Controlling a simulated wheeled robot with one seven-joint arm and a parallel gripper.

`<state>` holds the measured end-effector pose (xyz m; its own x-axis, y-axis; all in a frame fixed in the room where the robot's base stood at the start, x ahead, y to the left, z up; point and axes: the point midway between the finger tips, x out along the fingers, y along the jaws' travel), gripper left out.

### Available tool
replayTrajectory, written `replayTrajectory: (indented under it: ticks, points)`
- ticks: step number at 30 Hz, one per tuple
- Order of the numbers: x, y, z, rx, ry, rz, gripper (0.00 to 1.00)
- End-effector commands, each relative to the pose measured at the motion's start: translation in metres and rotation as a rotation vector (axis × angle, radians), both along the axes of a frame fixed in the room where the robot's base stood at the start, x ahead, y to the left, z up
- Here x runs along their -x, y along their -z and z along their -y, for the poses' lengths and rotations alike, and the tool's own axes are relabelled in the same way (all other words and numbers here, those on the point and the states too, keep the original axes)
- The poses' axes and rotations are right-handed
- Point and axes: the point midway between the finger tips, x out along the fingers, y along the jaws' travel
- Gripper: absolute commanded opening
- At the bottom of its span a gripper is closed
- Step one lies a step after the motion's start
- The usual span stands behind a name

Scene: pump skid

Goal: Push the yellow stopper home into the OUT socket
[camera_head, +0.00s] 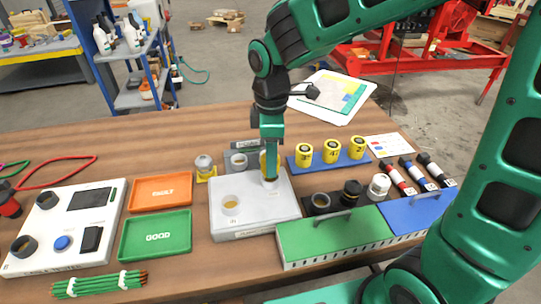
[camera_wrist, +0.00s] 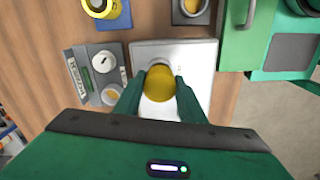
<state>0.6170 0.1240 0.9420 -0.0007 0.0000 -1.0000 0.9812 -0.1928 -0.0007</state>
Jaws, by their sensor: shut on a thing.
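My gripper (camera_head: 270,172) points straight down over the back right of a pale grey block (camera_head: 255,220) on the bench. It is shut on the yellow stopper (camera_wrist: 158,84), which shows between the two green fingers in the wrist view. In the head view only a thin strip of yellow shows by the fingers. The stopper is at the rim of a round socket (camera_head: 270,184) in the block; how deep it sits I cannot tell. A second round socket (camera_head: 231,205) is at the block's front left. The socket labels are too small to read.
A green-lidded box (camera_head: 330,238) stands close at the block's right front. Orange (camera_head: 160,191) and green (camera_head: 155,235) trays lie to the left. Yellow numbered cylinders stand on a blue rack (camera_head: 330,160) behind right. A small grey unit (camera_head: 238,160) stands just behind the block.

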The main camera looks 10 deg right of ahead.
Motion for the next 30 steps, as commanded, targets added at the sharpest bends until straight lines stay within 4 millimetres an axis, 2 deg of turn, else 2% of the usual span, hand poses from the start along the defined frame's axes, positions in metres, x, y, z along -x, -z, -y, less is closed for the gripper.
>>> replayTrajectory:
  ticks: [30]
  points:
    - [0.000,0.017,0.000,0.001,0.000,-0.001,0.09]
